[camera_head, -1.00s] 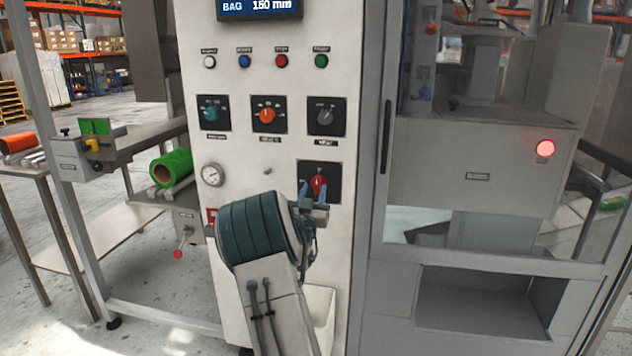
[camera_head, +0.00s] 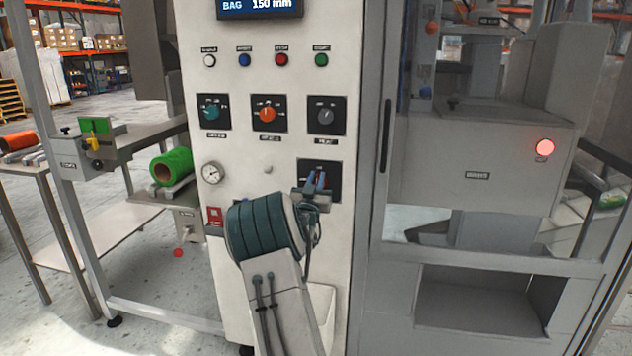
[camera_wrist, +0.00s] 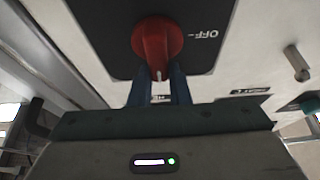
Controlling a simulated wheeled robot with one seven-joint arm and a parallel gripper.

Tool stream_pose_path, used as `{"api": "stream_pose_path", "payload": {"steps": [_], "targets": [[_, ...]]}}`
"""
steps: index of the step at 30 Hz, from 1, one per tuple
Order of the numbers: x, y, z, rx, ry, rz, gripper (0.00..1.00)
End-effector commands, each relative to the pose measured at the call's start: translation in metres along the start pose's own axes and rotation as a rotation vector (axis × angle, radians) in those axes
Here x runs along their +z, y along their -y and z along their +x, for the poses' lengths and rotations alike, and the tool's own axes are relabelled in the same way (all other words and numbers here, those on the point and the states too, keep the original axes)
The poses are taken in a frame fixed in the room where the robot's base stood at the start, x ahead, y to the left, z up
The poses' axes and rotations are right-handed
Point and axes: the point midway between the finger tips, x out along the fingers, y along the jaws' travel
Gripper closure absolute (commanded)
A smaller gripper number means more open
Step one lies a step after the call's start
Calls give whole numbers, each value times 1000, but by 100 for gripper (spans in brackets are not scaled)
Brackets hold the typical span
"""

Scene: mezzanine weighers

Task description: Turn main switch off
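The main switch is a red rotary knob (camera_wrist: 157,40) on a black plate (camera_wrist: 100,35), low on the right of the cream panel. In the wrist view its white mark points down the picture, about a quarter turn away from the "OFF" lettering at its right. In the head view the knob is mostly hidden by my gripper (camera_head: 315,182), with the black plate (camera_head: 330,170) around it. My gripper's two blue fingers (camera_wrist: 159,88) stand on either side of the knob's lower grip end and appear closed on it. The exact contact is partly hidden.
Above are selector knobs, including an orange one (camera_head: 267,114), a row of small buttons and a display (camera_head: 260,8). A gauge (camera_head: 212,173) sits at the left. A grey glazed cabinet (camera_head: 480,160) stands right of the panel. A small metal pin (camera_wrist: 297,62) sticks out nearby.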

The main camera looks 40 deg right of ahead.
Motion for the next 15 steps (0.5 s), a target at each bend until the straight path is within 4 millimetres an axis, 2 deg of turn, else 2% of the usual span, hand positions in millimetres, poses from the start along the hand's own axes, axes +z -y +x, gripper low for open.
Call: {"api": "stream_pose_path", "payload": {"steps": [8,15], "targets": [[4,0,-2,-15,5,-38,100],[8,3,-3,-68,6,-165,100]]}}
